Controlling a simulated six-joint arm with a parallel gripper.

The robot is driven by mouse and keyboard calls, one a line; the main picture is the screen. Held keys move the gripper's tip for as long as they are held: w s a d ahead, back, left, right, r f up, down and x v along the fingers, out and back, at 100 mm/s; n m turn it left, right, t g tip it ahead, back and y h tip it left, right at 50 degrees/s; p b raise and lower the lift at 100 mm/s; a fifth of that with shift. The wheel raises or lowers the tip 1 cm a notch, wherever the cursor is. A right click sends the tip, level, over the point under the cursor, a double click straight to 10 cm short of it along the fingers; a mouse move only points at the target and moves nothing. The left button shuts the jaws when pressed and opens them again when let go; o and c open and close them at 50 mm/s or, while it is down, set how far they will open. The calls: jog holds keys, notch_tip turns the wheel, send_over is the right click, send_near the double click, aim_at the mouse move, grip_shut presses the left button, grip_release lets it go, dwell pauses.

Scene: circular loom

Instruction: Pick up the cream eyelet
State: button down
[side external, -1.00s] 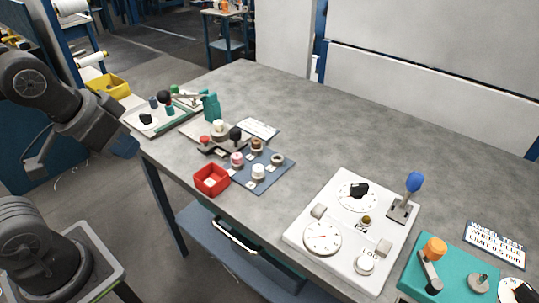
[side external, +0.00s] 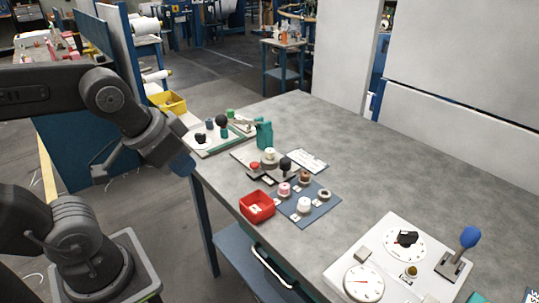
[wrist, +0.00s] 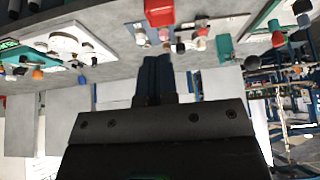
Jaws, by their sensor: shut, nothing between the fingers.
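Several small eyelets sit on a blue-grey mat (side external: 290,211) on the table. The pale one at the front, which looks white to cream (side external: 304,204), stands beside a pink one (side external: 284,188), a brown one (side external: 304,177) and a grey one with a dark centre (side external: 324,193). A pale eyelet-like piece also shows in the wrist view (wrist: 141,37); I cannot tell surely that it is the same one. My gripper (wrist: 152,60) is shut and empty. In the side view its end (side external: 181,165) is off the table's left edge, well apart from the mat.
A red open box (side external: 257,207) stands left of the mat. Behind are a dark-knobbed fixture (side external: 285,164), a teal bottle (side external: 264,134) and a white card (side external: 307,160). A white dial panel (side external: 385,240) is at the right. The table's back middle is clear.

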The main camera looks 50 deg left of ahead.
jog(key=c, duration=1.8)
grip_release()
jog(key=shift+c, duration=0.2)
jog(key=o, duration=1.1)
jog(key=shift+c, duration=0.2)
jog(key=shift+r, duration=0.1)
jog(key=w+a+r+m+g+y, duration=0.1)
jog(key=w+r+m+g, duration=0.1)
jog(key=w+r+m, duration=0.35)
jog(key=m+g+y, duration=0.3)
jog(key=m+g, duration=0.2)
jog(key=m, duration=0.5)
send_over(270, 150)
jog(key=w+d, duration=0.1)
jog(key=d, duration=0.4)
notch_tip(270, 150, down, 7)
jog(key=shift+n, duration=0.25)
jog(key=x, duration=1.3)
jog(key=shift+w+a+f, duration=0.15)
jog(key=shift+w+f, duration=0.2)
jog(key=shift+f, duration=0.1)
